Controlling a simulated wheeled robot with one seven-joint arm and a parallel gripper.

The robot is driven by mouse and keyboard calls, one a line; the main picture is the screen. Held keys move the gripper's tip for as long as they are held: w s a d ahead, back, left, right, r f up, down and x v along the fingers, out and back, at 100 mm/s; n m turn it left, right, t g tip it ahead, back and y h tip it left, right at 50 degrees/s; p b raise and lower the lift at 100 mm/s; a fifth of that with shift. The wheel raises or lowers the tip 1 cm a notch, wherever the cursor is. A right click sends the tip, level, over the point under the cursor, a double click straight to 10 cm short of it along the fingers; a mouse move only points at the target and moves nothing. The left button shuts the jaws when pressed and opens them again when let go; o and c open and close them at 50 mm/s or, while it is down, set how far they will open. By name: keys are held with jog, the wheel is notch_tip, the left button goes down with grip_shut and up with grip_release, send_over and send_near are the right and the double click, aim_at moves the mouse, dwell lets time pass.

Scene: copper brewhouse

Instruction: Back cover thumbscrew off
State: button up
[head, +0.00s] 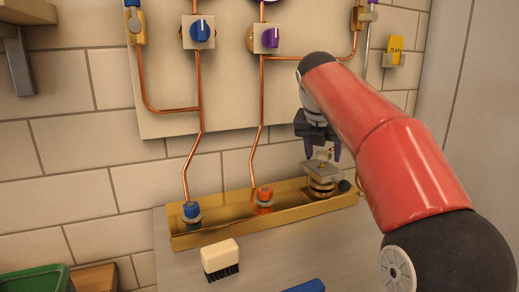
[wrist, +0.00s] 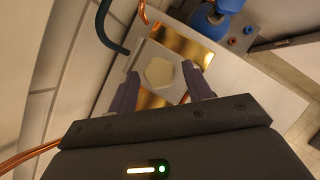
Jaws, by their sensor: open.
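The thumbscrew (wrist: 160,73) is a pale, roughly hexagonal knob on a light square cover (wrist: 184,76) in the wrist view. In the head view the knob (head: 322,155) stands on top of the grey plate-like cover (head: 323,170), over a round brass body at the right end of the brass trough. My gripper (head: 322,146) is above it, pointing down, with its dark fingers apart. In the wrist view my gripper (wrist: 162,92) has one finger on each side of the thumbscrew's near side. I cannot tell whether either finger touches it.
The brass trough (head: 222,222) also holds a blue fitting (head: 191,210) and an orange fitting (head: 265,196) on copper pipes. A brush (head: 221,259) lies in front on the grey bench. A wall panel (head: 226,94) with blue and purple knobs is behind. A green bin (head: 38,279) is lower left.

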aim_at(323, 153)
notch_tip(323, 153, up, 6)
jog(key=shift+f, duration=0.15)
dwell(0.3)
jog(key=shift+r, duration=0.25)
